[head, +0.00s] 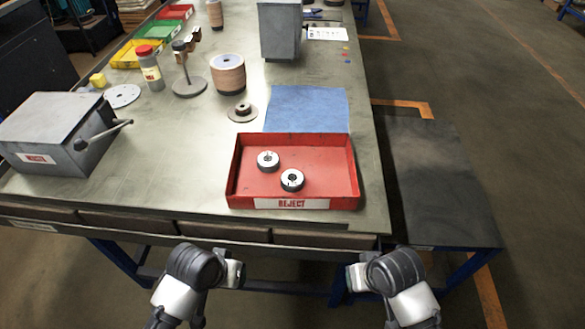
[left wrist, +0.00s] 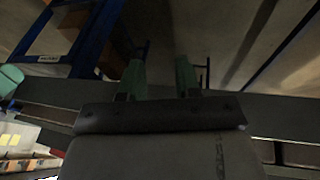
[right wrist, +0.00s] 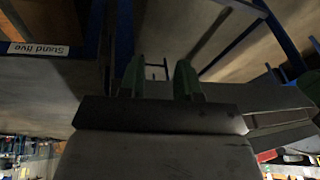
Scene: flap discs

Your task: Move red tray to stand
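The red tray (head: 328,168) with a white "REJECT" label lies flat at the near right corner of the workbench. Two grey ring-shaped discs (head: 268,161) (head: 292,180) lie in it. A dark, lower stand (head: 440,180) is right of the bench; a "Stand five" label shows on a surface (right wrist: 38,49) in the right wrist view. My left gripper (head: 236,275) is in front of the bench edge, apart from the tray; its fingers (left wrist: 160,65) are open and empty. My right gripper (head: 356,277) is also in front of the bench, with fingers (right wrist: 159,65) open and empty.
A blue mat (head: 307,108) lies just behind the tray. A grey box with a lever (head: 60,135) stands at the left. A stack of discs (head: 228,75), a grey bin (head: 280,30) and coloured trays (head: 135,52) are farther back. The stand's top looks clear.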

